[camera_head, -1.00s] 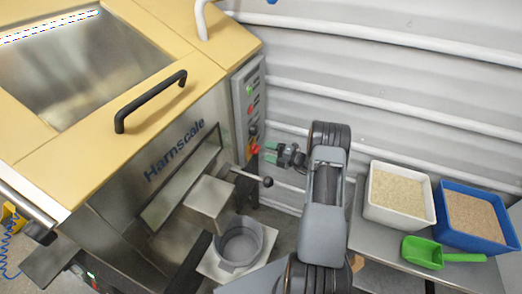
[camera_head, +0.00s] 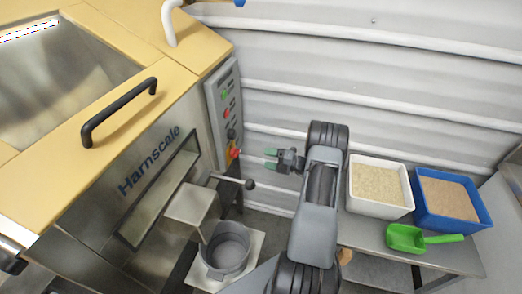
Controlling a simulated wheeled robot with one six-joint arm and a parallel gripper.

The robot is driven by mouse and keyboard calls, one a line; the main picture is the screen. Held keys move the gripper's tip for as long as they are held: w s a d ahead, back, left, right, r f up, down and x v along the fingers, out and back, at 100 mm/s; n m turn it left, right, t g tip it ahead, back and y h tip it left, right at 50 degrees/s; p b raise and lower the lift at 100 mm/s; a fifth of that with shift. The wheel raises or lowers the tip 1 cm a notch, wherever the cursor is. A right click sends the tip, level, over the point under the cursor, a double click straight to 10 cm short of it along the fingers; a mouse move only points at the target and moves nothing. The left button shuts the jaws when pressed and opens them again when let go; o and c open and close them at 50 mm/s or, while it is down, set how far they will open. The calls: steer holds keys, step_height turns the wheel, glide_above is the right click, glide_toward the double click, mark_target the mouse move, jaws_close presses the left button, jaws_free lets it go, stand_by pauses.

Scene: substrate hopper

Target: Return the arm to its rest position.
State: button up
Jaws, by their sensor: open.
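My gripper (camera_head: 271,159) is at the end of my raised arm, near the middle of the camera_head view. My arm comes up from the bottom of the picture and hides part of the floor and the bench edge.
The Harnscale hopper (camera_head: 120,215) fills the left side. A grey bucket (camera_head: 228,250) stands under its spout, beside a lever (camera_head: 234,180). On the right bench are a white bin (camera_head: 381,208), a blue bin (camera_head: 480,213) and a green scoop (camera_head: 405,237). The corrugated wall (camera_head: 400,65) is behind.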

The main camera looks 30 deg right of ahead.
steer(key=s+a+r+n+g+h+p, duration=0.1)
steer(key=s+a+r+n+g+p, duration=0.15)
steer(key=a+r+n+g, duration=0.55)
steer(key=s+a+r+n+g+h+p, duration=0.1)
steer(key=s+a+r+n+g, duration=0.3)
steer(key=a+r+n, duration=0.7)
steer(key=s+a+r+n+t+h+p, duration=0.1)
steer(key=s+r+n+h, duration=0.2)
steer(key=n, duration=1)
steer(key=s+a+r+n+t+h+p, duration=0.1)
steer(key=s+a+r+n+h+p, duration=0.1)
steer(key=s+r+n+h, duration=0.2)
steer(key=s+n+h, duration=0.3)
steer(key=s+n, duration=0.4)
steer(key=n, duration=0.2)
steer(key=shift+s+r+n, duration=0.15)
steer(key=shift+r+n, duration=0.1)
steer(key=shift+n, duration=0.15)
